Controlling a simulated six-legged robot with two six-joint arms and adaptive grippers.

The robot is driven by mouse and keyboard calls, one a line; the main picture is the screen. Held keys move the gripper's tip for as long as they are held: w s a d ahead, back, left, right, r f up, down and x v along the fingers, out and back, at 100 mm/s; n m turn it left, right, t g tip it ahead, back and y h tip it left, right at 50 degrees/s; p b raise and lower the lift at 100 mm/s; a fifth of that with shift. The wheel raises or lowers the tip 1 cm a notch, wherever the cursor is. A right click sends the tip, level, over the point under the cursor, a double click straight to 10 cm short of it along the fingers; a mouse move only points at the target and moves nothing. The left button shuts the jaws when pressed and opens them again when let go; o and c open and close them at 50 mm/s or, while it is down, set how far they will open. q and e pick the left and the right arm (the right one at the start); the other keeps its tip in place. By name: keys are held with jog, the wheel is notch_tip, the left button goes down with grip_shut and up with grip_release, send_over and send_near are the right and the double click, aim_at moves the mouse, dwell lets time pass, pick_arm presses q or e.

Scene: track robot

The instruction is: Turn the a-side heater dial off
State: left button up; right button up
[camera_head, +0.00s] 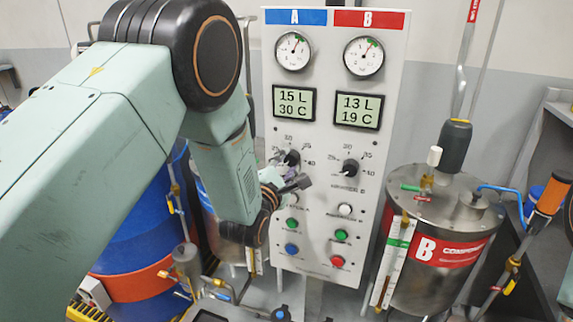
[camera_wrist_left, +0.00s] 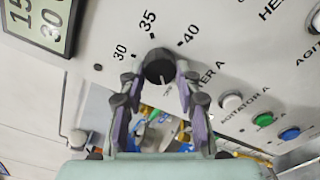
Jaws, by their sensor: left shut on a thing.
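The a-side heater dial (camera_head: 292,158) is a round black knob on the white panel, below the A display. It also shows in the left wrist view (camera_wrist_left: 158,66), with 30, 35 and 40 printed around it. A pale mark shows near its lower edge, too small to read surely. My left gripper (camera_head: 288,176) is at the dial. In the left wrist view, its two purple-and-black fingers (camera_wrist_left: 157,78) are on either side of the knob, shut on it. The gripper and arm hide part of the dial's surroundings in the head view. My right gripper is in neither view.
The B heater dial (camera_head: 350,167) is to the right on the same panel. Several push buttons are below, including a green one (camera_head: 292,224) and a red one (camera_head: 337,262). Gauges and displays are above. A steel B tank (camera_head: 440,250) stands right; a blue drum (camera_head: 140,225) stands left.

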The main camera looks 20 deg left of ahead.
pick_arm(q)
jog(key=shift+r, duration=0.1)
jog(key=o, duration=1.1)
jog(key=shift+o, duration=0.2)
jog(key=s, duration=1.2)
jog(key=shift+a, duration=0.2)
